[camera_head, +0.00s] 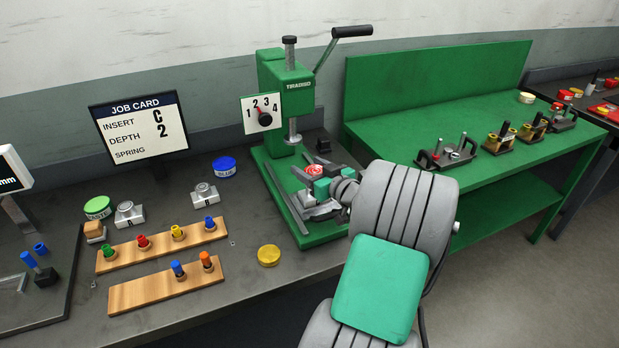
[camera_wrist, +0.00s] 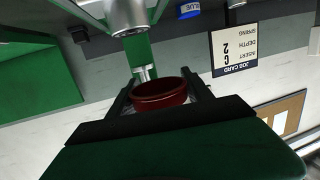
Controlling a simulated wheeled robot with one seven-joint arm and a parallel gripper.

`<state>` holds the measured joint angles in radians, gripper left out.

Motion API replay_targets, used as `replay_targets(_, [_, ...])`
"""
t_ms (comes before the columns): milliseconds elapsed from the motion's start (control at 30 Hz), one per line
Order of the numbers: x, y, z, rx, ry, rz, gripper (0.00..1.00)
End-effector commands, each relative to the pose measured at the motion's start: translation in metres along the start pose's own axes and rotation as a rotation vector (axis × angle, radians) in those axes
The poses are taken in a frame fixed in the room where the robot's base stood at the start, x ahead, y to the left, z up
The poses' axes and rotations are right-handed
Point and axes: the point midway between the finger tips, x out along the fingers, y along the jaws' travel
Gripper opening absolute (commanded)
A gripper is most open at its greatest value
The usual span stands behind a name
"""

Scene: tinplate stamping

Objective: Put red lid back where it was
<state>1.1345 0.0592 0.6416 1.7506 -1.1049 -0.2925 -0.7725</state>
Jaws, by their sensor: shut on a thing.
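A round red lid (camera_head: 314,170) is held between the fingers of my gripper (camera_head: 318,186), in front of the green press's column and over its base. In the wrist view the red lid (camera_wrist: 160,97) sits between the two dark fingers (camera_wrist: 160,90), with its dark red side wall facing the camera. My gripper is shut on it. The fingers hide part of the lid's sides. Whether the lid touches anything under it I cannot tell.
The green press (camera_head: 286,85) stands behind the lid, its lever raised right. A blue lid (camera_head: 224,166), green lid (camera_head: 97,207) and yellow lid (camera_head: 268,256) lie on the grey bench. Wooden peg strips (camera_head: 165,290) lie at front left. A green table (camera_head: 440,115) stands right.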

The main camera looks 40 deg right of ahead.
Motion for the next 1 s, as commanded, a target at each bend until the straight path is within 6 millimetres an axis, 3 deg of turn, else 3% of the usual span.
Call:
replay_targets(133, [0.023, 0.011, 0.026, 0.004, -0.003, -0.002, 0.14])
replay_targets(433, [0.04, 0.019, 0.063, 0.004, -0.003, 0.0, 0.14])
replay_targets(933, [0.041, 0.019, 0.072, 0.001, -0.001, 0.0, 0.14])
replay_targets(967, [0.041, 0.019, 0.072, 0.001, -0.001, 0.0, 0.59])
replay_targets(1000, [0.041, 0.019, 0.07, 0.001, -0.001, 0.0, 0.62])
